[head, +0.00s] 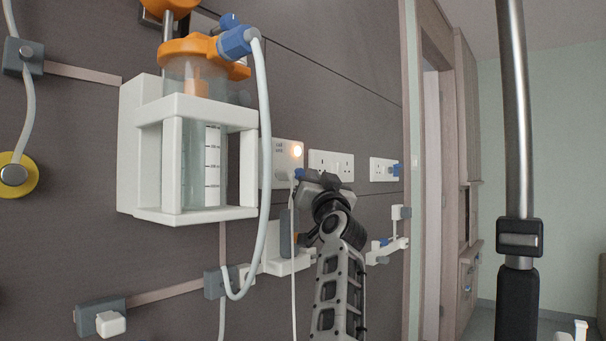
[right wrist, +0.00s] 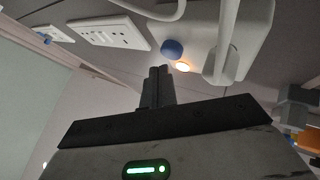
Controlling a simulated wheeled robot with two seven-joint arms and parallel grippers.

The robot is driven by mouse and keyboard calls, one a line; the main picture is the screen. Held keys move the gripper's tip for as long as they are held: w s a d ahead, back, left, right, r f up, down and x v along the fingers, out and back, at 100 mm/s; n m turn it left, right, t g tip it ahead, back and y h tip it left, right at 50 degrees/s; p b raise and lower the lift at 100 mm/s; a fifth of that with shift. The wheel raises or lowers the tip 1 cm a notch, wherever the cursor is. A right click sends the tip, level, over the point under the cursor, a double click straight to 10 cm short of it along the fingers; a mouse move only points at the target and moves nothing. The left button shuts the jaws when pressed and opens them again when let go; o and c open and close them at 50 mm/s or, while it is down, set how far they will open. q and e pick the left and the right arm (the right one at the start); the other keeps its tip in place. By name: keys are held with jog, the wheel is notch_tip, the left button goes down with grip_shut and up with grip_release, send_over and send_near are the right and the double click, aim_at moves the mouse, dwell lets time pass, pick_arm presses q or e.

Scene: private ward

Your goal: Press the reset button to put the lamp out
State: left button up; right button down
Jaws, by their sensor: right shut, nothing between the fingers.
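The lamp also glows in the right wrist view (right wrist: 183,67). A round blue button (right wrist: 172,48) sits beside the lamp on the unit; a bit of blue shows in the head view (head: 299,173) at the fingertips. My right gripper (right wrist: 158,72) is shut and empty, its tips close to the button and lamp. I cannot tell whether they touch the button. My left gripper is not in view.
White sockets (head: 331,164) are right of the unit. A clear suction jar (head: 203,165) in a white holder juts out at left. Its pale hose (head: 264,130) hangs beside the unit. A cord (head: 293,265) hangs below it. A metal pole (head: 515,110) stands at right.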

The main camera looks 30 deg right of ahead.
jog(key=shift+w+a, duration=0.1)
jog(key=shift+w, duration=0.1)
jog(key=shift+w+a, duration=0.15)
jog(key=shift+w, duration=0.3)
dwell(0.7)
jog(key=shift+s, duration=0.15)
jog(key=shift+s+d, duration=0.3)
jog(key=shift+s, duration=0.4)
jog(key=s+d+b, duration=0.2)
jog(key=s, duration=0.3)
jog(key=shift+s+d, duration=0.15)
jog(key=shift+s, duration=0.15)
dwell(0.5)
